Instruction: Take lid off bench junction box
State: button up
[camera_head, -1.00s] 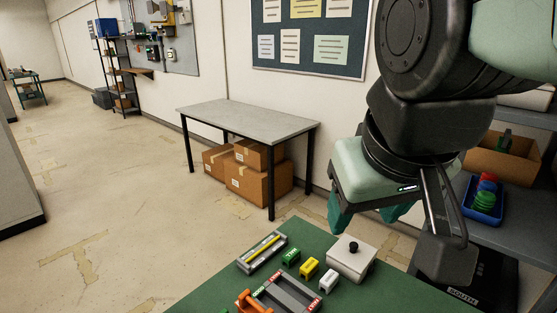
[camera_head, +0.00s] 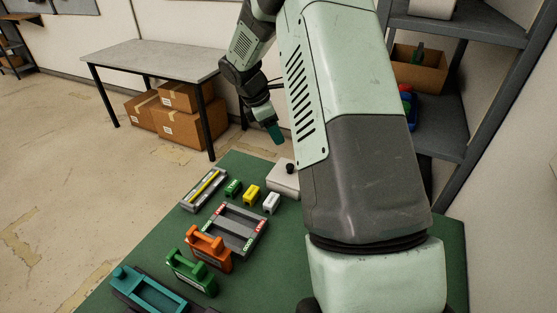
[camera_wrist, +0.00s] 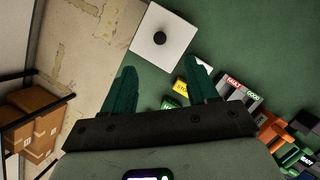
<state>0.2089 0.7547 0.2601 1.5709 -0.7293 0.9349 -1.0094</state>
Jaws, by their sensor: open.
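The junction box lid (camera_head: 281,180) is a pale square with a round black knob (camera_head: 290,168) on top. It sits at the far part of the green bench, partly hidden behind my arm in the head view. The lid also shows in the wrist view (camera_wrist: 166,38), with its knob at the middle. My gripper (camera_head: 277,133) is above and beyond the lid, apart from it. In the wrist view its teal fingers (camera_wrist: 163,78) are spread open with nothing between them, and the lid lies ahead of the fingertips.
Green, yellow (camera_head: 251,194) and white (camera_head: 271,203) blocks stand next to the box. A grey tray (camera_head: 236,246), an orange holder (camera_head: 208,247), a green holder (camera_head: 192,272) and a teal tray (camera_head: 150,292) lie nearer. A shelf (camera_head: 440,125) stands at right.

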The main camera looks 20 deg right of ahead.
jog(key=n, duration=0.1)
send_near(290, 165)
jog(key=x, duration=0.8)
jog(key=shift+f, duration=0.3)
grip_shut()
